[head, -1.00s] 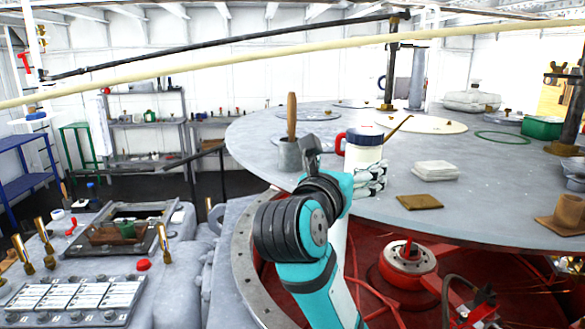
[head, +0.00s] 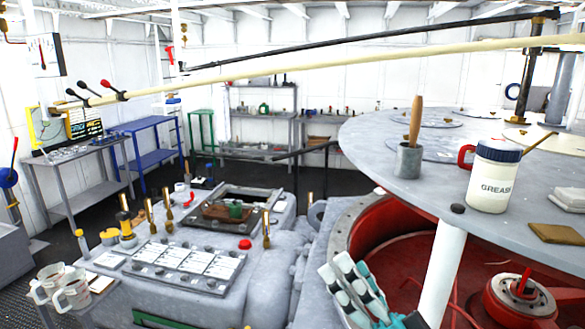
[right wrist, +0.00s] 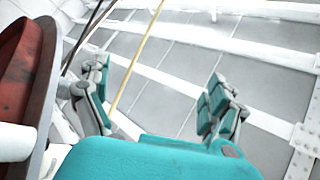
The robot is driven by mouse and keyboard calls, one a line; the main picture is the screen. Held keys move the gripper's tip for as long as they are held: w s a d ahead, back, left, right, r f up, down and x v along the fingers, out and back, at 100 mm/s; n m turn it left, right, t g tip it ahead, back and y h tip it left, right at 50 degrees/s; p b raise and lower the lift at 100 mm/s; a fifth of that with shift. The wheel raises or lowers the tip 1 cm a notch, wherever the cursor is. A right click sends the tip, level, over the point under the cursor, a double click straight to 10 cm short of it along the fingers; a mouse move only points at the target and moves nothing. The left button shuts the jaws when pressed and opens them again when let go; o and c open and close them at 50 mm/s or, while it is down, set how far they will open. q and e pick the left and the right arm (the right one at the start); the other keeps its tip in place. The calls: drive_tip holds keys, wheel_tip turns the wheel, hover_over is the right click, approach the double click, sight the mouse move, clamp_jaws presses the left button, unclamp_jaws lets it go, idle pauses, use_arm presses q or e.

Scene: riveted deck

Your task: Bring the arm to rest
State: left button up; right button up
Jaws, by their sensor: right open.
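My right gripper (head: 352,290) shows at the bottom of the head view, its teal and grey fingers apart. It is below the edge of the round grey table, beside the white table leg (head: 443,268). In the right wrist view the two fingers of the gripper (right wrist: 158,102) stand wide apart with nothing between them. The rest of the right arm is mostly out of the head view. My left gripper is in neither view.
The round grey table (head: 390,165) bears a grey pot (head: 408,160) with a wooden handle and a white grease jug (head: 494,178). Red machinery (head: 400,235) lies under it. A grey console (head: 190,255) with brass levers stands left. Two pale mugs (head: 62,287) are at lower left.

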drive_tip(key=s+d+f+n+g+h, duration=0.1)
drive_tip(key=s+f+g+h, duration=0.15)
drive_tip(key=f, duration=0.55)
drive_tip(key=s+f+n+g+h, duration=0.15)
drive_tip(key=f+g, duration=0.25)
drive_tip(key=f, duration=0.5)
drive_tip(key=s+d+f+n+g+h, duration=0.1)
drive_tip(key=s+f+n+g+h, duration=0.15)
drive_tip(key=f, duration=0.55)
drive_tip(key=s+d+f+g+h, duration=0.3)
drive_tip(key=s+d+f+g, duration=0.15)
drive_tip(key=s+f, duration=0.2)
drive_tip(key=s+d+f+g+h, duration=0.2)
drive_tip(key=s+d+f+g, duration=0.2)
drive_tip(key=s+d+f, duration=0.3)
wheel_tip(320, 180, down, 27)
drive_tip(key=s+a+b, duration=0.2)
drive_tip(key=b, duration=0.2)
drive_tip(key=s+d+f+g+b, duration=0.1)
drive_tip(key=s+f, duration=0.7)
drive_tip(key=f, duration=0.2)
drive_tip(key=s+d+f+g+b, duration=0.1)
drive_tip(key=s+d+f+b, duration=0.1)
drive_tip(key=s+f, duration=0.7)
wheel_tip(320, 180, down, 3)
drive_tip(key=shift+r+b, duration=0.2)
drive_tip(key=shift+b, duration=0.1)
